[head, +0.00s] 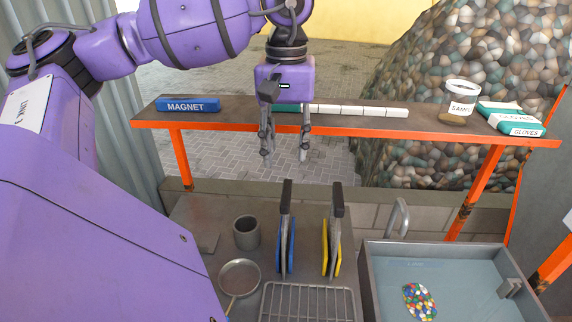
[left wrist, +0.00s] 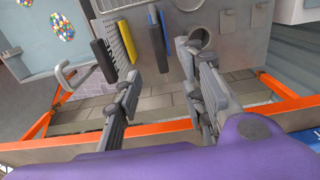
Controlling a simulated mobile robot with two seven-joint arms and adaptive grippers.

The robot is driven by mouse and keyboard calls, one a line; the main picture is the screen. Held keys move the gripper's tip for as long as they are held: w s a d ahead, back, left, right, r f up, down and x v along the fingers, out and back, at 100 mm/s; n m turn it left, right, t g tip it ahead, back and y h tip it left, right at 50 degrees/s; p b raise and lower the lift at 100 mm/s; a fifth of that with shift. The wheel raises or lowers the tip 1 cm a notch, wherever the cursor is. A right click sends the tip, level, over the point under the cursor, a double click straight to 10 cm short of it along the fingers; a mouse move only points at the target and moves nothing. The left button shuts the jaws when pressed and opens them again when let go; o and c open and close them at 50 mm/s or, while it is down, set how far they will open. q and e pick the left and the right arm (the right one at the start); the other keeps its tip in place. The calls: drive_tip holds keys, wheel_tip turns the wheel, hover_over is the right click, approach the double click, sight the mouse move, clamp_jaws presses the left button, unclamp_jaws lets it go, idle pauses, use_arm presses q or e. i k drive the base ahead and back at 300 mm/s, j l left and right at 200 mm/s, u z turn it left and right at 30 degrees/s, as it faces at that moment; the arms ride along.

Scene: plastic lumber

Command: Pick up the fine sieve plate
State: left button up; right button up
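Two upright plates with dark handles stand side by side in the head view. One has blue sides (head: 291,248) and the other has yellow sides (head: 325,246). In the left wrist view, the yellow-sided plate (left wrist: 112,32) shows a perforated face; the blue-sided plate (left wrist: 166,36) is nearly edge-on. I cannot tell which is the fine sieve plate. My left gripper (head: 286,152) points down, open and empty, above and behind the plates, near the shelf's front edge. Its fingers (left wrist: 160,62) are apart in the left wrist view. My right gripper is not in view.
An orange-edged shelf (head: 365,122) holds a blue magnet box (head: 188,104), white blocks (head: 360,111), a sand jar (head: 460,98) and a gloves box (head: 515,124). Below are a grey cup (head: 247,232), a round pan (head: 240,275), a wire rack (head: 308,300) and a water basin (head: 455,270).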

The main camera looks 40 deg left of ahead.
sight(337, 209)
drive_tip(key=k+l, duration=0.75)
drive_tip(key=l, duration=0.2)
